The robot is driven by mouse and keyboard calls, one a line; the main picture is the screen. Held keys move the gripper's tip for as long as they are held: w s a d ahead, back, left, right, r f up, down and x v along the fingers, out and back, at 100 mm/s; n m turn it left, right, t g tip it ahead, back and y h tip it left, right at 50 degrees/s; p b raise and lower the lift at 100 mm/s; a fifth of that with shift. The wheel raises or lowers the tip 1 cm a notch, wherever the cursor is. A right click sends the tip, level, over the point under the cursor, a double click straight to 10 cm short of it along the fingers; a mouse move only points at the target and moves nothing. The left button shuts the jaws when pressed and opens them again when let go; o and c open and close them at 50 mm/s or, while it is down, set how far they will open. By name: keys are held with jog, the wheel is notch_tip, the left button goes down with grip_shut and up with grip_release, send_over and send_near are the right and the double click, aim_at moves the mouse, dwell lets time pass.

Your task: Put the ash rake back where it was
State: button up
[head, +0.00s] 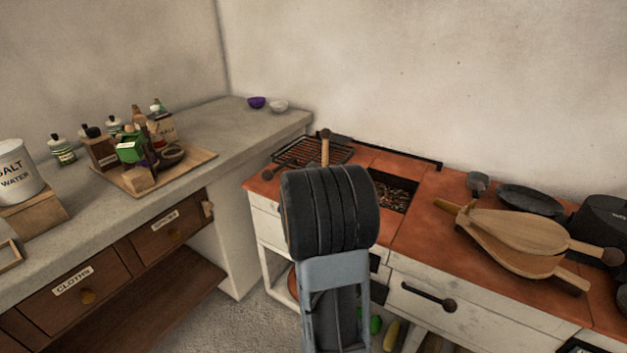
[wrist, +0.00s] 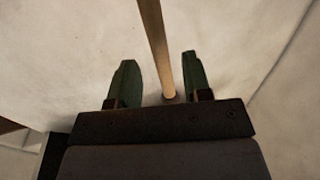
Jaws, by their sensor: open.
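A pale wooden handle (wrist: 155,45), which looks like the ash rake's, runs between the two green fingers of my gripper (wrist: 160,65) in the wrist view. The fingers are open, with a gap on each side of the handle. In the head view a wooden handle with a darker knob (head: 325,147) stands upright behind my arm, by the hearth's ash opening (head: 394,192). My arm hides my gripper and the lower part of the handle there, so the rake's head does not show.
A grill rack (head: 300,152) lies left of the handle on the red hearth top (head: 425,225). Bellows (head: 525,232), a dark pan (head: 530,199) and a small cup (head: 478,182) are on the right. A tray of bottles (head: 200,168) stands on the left counter.

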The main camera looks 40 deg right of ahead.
jog(key=w+a+f+n+t+y, duration=0.15)
jog(key=a+n+y, duration=0.35)
jog(key=a, duration=0.7)
jog(key=a+f+n+t+y, duration=0.1)
jog(key=a+n+t+y, duration=0.2)
jog(key=a+y, duration=0.65)
jog(key=s+a+f+n+g+y, duration=0.1)
jog(key=s+a+f+n+g, duration=0.2)
jog(key=s+a+g, duration=0.6)
jog(key=s+a+n, duration=0.2)
jog(key=s+a, duration=0.3)
jog(key=s, duration=0.2)
jog(key=shift+f+y+p, duration=0.2)
jog(key=shift+y+p, duration=0.1)
jog(key=shift+y, duration=0.05)
